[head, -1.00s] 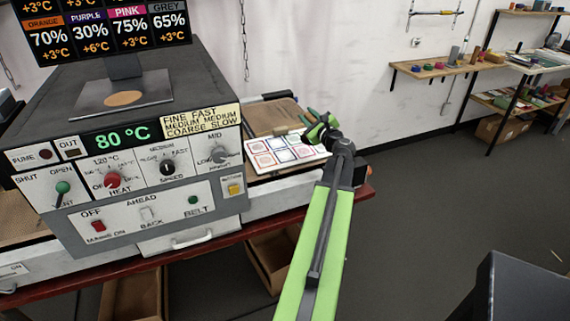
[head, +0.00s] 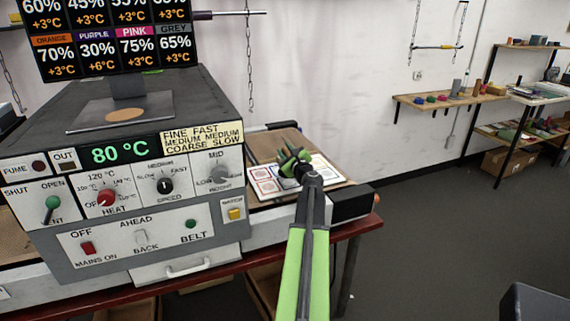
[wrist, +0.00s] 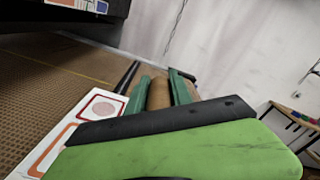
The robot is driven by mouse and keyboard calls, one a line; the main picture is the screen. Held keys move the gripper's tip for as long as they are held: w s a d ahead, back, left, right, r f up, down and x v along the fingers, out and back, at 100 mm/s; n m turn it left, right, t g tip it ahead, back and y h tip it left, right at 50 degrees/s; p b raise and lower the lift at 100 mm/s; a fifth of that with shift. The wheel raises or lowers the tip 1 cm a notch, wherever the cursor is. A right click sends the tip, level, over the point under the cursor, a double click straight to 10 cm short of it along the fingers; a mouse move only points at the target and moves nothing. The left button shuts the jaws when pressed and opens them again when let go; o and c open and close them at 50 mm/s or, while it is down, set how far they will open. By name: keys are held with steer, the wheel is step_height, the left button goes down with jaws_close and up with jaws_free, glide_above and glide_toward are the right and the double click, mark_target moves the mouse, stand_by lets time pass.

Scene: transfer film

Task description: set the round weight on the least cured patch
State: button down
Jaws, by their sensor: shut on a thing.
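My gripper (head: 294,160) is over the white sheet of patches (head: 322,165) in the head view, covering part of it. In the wrist view its two green fingers (wrist: 159,92) are shut on a brown, round-sided thing (wrist: 158,95), which looks like the round weight. The gripper hides its lower part, and I cannot tell how high it is above the sheet. The sheet bears framed patches in red, orange and other colours; one red-framed patch with a round, pinkish middle (wrist: 100,107) shows left of the fingers in the wrist view.
The sheet lies on the brown belt (head: 283,142) beside a grey dryer (head: 130,180) reading 80 °C. A screen of coloured percentages (head: 105,40) stands on top. The dryer's body is close on the left. Wall shelves (head: 450,99) are far right; open floor lies between.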

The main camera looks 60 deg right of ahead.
step_height(320, 180, down, 4)
steer(key=b, duration=0.4)
steer(key=shift+f, duration=0.15)
steer(key=shift+r, duration=0.25)
steer(key=c, duration=1.6)
jaws_free()
steer(key=shift+f, duration=0.2)
steer(key=o, duration=0.5)
steer(key=shift+r, duration=0.1)
steer(key=shift+c, duration=0.2)
steer(key=shift+s+r, duration=0.1)
steer(key=shift+r, duration=0.1)
steer(key=v, duration=1.2)
steer(key=shift+f, duration=0.1)
